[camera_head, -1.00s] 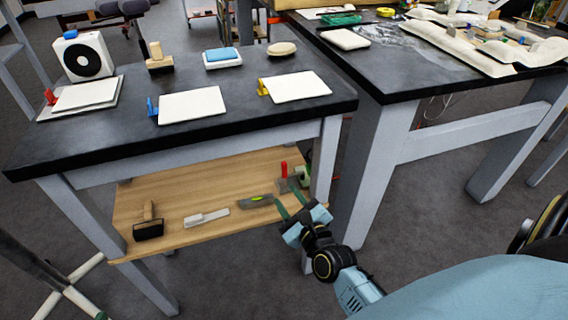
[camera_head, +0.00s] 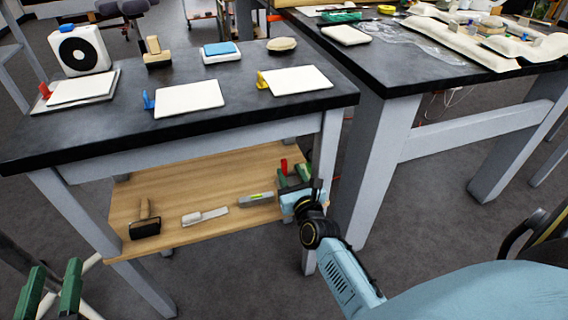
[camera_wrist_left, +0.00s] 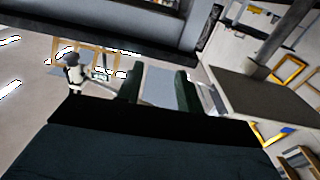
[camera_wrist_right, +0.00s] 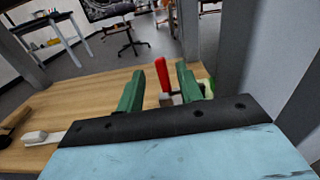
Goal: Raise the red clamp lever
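A small red clamp lever (camera_head: 44,90) sits at the left edge of the leftmost white panel (camera_head: 82,88) on the dark tabletop. Another red upright handle (camera_head: 284,165) stands on a clamp-like piece on the wooden lower shelf; it also shows in the right wrist view (camera_wrist_right: 163,72). My right gripper (camera_head: 293,176) is open and empty at the shelf's right end. In its wrist view the shelf's red handle appears between the green fingers, a little beyond them; contact cannot be told. My left gripper (camera_head: 50,289) is open and empty, low at the left, away from both.
Blue (camera_head: 148,100) and yellow (camera_head: 261,80) clamps sit beside other white panels on the tabletop. The wooden shelf (camera_head: 170,195) holds a roller (camera_head: 145,222), a brush (camera_head: 205,215) and a level-like tool (camera_head: 257,198). A grey table leg (camera_head: 326,150) stands close to my right gripper.

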